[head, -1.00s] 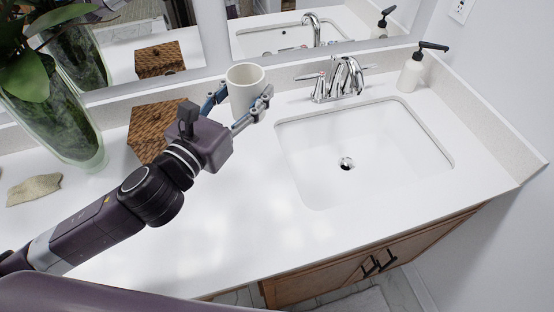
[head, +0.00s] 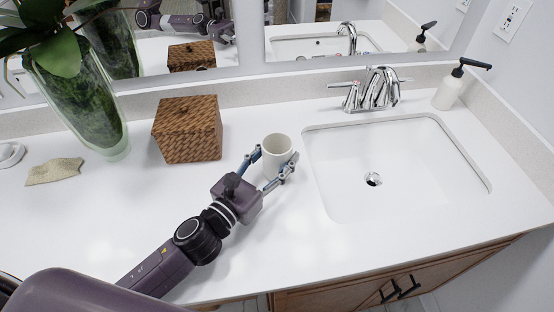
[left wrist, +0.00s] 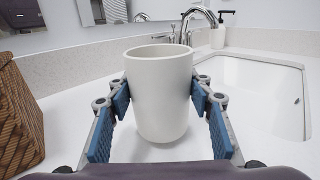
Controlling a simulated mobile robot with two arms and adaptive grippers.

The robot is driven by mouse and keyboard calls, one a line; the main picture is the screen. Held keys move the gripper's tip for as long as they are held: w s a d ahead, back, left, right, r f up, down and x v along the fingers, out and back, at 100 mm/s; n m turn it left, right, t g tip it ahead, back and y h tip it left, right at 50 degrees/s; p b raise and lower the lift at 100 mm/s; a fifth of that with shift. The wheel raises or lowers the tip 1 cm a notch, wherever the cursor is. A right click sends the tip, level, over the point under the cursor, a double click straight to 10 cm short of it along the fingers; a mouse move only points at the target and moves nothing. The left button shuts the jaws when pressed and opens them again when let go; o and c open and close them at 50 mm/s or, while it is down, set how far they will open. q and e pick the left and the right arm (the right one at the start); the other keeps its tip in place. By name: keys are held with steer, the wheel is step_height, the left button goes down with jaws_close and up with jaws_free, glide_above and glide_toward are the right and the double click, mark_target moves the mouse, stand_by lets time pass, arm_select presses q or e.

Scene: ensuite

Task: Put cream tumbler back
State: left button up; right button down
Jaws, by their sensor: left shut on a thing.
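The cream tumbler (head: 277,155) is upright between the fingers of my left gripper (head: 270,168), left of the sink on the white counter. In the left wrist view the tumbler (left wrist: 160,92) fills the middle, with a blue finger pad of the left gripper (left wrist: 160,105) against each side. The left gripper is shut on it. The tumbler's base is at or just above the counter; I cannot tell which. My right gripper is not in view.
A brown woven box (head: 187,130) stands left of the tumbler, beside a green glass vase (head: 80,105). A folded beige cloth (head: 55,171) lies further left. The sink (head: 400,180), chrome faucet (head: 372,92) and soap bottle (head: 450,92) are right. The front counter is clear.

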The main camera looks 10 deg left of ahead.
arm_select(q)
steer(key=shift+f, duration=0.4)
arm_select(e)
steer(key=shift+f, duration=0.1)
arm_select(q)
steer(key=shift+f, duration=0.15)
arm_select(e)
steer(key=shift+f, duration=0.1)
arm_select(q)
steer(key=o, duration=1.1)
steer(key=shift+f, duration=0.1)
steer(key=shift+c, duration=0.2)
steer(key=o, duration=0.4)
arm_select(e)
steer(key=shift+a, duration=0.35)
arm_select(q)
steer(key=shift+o, duration=0.2)
